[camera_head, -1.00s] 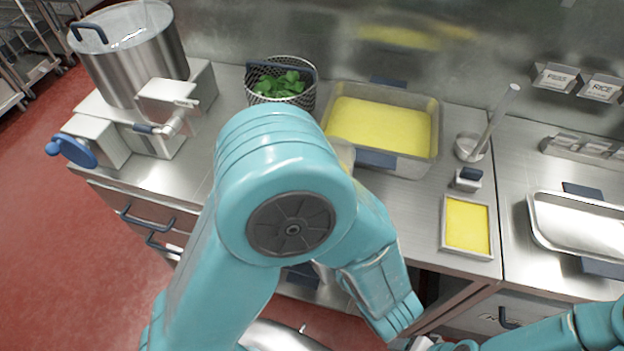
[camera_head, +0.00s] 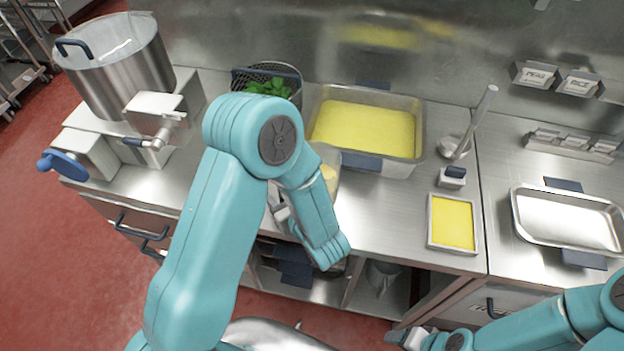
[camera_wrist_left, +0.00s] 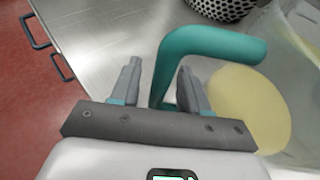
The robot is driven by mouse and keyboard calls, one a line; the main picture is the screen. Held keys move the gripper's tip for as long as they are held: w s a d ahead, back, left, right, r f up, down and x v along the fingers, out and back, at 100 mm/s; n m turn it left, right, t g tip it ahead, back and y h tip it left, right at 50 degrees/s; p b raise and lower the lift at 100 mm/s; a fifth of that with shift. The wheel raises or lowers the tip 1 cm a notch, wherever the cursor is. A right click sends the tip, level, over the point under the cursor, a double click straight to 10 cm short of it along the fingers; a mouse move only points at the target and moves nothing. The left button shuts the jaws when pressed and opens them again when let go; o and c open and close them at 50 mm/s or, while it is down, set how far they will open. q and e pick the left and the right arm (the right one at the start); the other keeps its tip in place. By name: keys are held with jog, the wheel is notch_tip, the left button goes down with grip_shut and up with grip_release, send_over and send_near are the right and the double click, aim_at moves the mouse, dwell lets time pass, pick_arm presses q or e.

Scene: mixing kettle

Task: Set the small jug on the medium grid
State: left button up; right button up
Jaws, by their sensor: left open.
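A clear jug (camera_head: 329,160) with yellow contents stands on the steel counter, partly hidden behind my left arm in the head view. In the left wrist view, the jug (camera_wrist_left: 245,110) shows at the right, with its teal handle (camera_wrist_left: 205,42). My left gripper (camera_head: 282,203) is at the near side of the jug, mostly hidden by its own arm. In the wrist view, the open fingers (camera_wrist_left: 160,82) stand on either side of the handle's lower part. My right gripper (camera_head: 408,338) is at the bottom edge, its jaws unclear. I cannot make out a medium grid.
A large pan of yellow food (camera_head: 365,128) and a mesh basket of greens (camera_head: 290,97) stand behind the jug. A kettle (camera_head: 120,70) is at the left. A small yellow tray (camera_head: 452,222) and an empty steel tray (camera_head: 567,218) are to the right, with bare counter between.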

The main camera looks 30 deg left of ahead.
pick_arm(q)
jog(key=shift+w+a+f, duration=0.15)
jog(key=shift+a, duration=0.1)
grip_shut()
dwell(1.3)
